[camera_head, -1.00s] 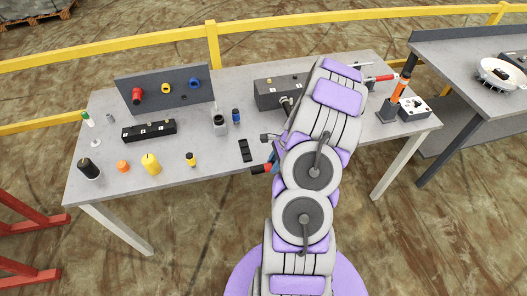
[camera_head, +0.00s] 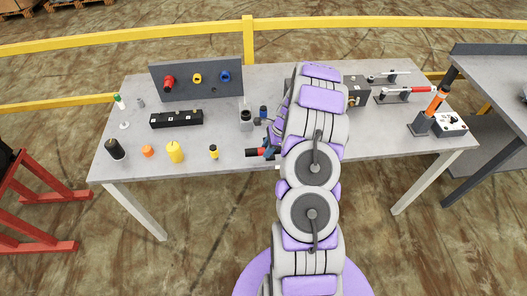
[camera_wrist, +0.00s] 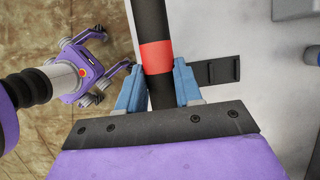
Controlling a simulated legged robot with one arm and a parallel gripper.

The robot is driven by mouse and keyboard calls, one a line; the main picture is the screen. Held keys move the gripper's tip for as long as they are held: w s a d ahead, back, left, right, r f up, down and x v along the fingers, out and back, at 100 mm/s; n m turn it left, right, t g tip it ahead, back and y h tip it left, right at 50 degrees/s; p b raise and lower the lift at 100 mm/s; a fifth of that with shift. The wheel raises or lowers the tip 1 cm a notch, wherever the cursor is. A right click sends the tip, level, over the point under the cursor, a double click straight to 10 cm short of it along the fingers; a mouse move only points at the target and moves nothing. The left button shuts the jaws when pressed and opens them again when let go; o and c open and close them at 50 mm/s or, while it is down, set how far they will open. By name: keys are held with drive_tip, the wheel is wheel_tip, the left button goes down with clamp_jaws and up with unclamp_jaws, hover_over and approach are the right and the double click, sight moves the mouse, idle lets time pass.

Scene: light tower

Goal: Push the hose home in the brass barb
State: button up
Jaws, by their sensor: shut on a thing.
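In the wrist view, my gripper (camera_wrist: 160,92) has its blue fingers closed around a black hose (camera_wrist: 150,18) with a red band (camera_wrist: 157,57). The hose runs up out of the picture, and its far end is not in view. In the head view, a dark end of the hose (camera_head: 252,153) shows beside my blue gripper fingers (camera_head: 268,151), left of my arm, near the table's front edge. A dark block (camera_head: 355,86) with a metal fitting on its front shows behind my arm.
The grey table (camera_head: 225,142) holds a panel with coloured rings (camera_head: 197,80), a black strip block (camera_head: 176,119) and several small bottles and caps. A red-handled tool (camera_head: 405,91) lies at right. A black slotted plate (camera_wrist: 215,70) lies beside the hose in the wrist view.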

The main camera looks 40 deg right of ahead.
sight(263, 151)
drive_tip(key=shift+w, duration=0.45)
drive_tip(key=shift+w+a+f, duration=0.3)
drive_tip(key=shift+w+f, duration=0.2)
drive_tip(key=shift+f, duration=0.35)
drive_tip(key=shift+a+f, duration=0.15)
drive_tip(key=shift+f, duration=0.6)
drive_tip(key=shift+f, duration=0.1)
drive_tip(key=o, duration=1.1)
drive_tip(key=shift+d+f+b, duration=0.2)
drive_tip(key=shift+b, duration=0.35)
